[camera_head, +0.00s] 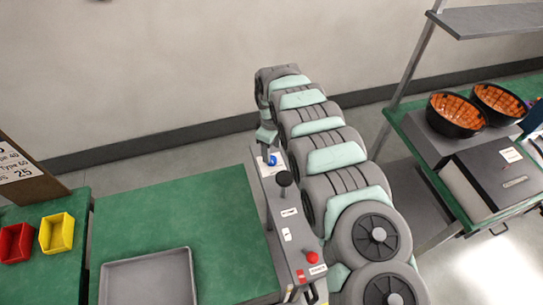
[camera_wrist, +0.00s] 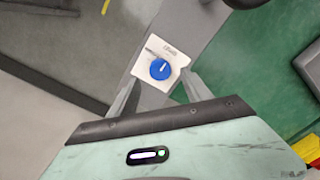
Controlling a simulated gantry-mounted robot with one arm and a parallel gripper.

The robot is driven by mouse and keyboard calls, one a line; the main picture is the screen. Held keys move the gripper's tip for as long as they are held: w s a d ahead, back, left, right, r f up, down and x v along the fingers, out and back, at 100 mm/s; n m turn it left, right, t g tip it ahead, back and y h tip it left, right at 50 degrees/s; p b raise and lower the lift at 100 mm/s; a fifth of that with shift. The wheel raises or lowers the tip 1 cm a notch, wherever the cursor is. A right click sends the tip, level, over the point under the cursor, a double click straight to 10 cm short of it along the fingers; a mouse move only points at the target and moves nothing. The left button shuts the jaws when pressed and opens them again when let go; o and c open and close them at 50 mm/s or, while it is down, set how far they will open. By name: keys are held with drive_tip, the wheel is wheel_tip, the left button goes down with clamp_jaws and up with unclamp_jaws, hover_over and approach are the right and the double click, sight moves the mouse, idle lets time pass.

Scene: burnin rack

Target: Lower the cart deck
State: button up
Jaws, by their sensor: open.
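A narrow grey control panel (camera_head: 294,235) runs along the right edge of a green-topped deck (camera_head: 165,220). A blue knob (camera_head: 272,160) sits on a white plate at its far end. The knob (camera_wrist: 160,68) has a white pointer mark in the wrist view. A black ball-topped lever (camera_head: 284,179) stands nearer, and a red button (camera_head: 312,258) is at the near end. My gripper (camera_wrist: 156,92) is open, its fingers on either side of the knob's plate. I cannot tell whether the fingertips reach the knob's height. Nothing is held.
A grey tray (camera_head: 150,278) lies on the green deck. Red (camera_head: 16,242) and yellow (camera_head: 57,233) bins sit at the left. At the right, a bench holds black bowls with orange insides (camera_head: 457,113) and a dark box (camera_head: 497,172). A wall stands behind.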

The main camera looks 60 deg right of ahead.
sight(272, 160)
drive_tip(key=shift+f, duration=2.35)
clamp_jaws()
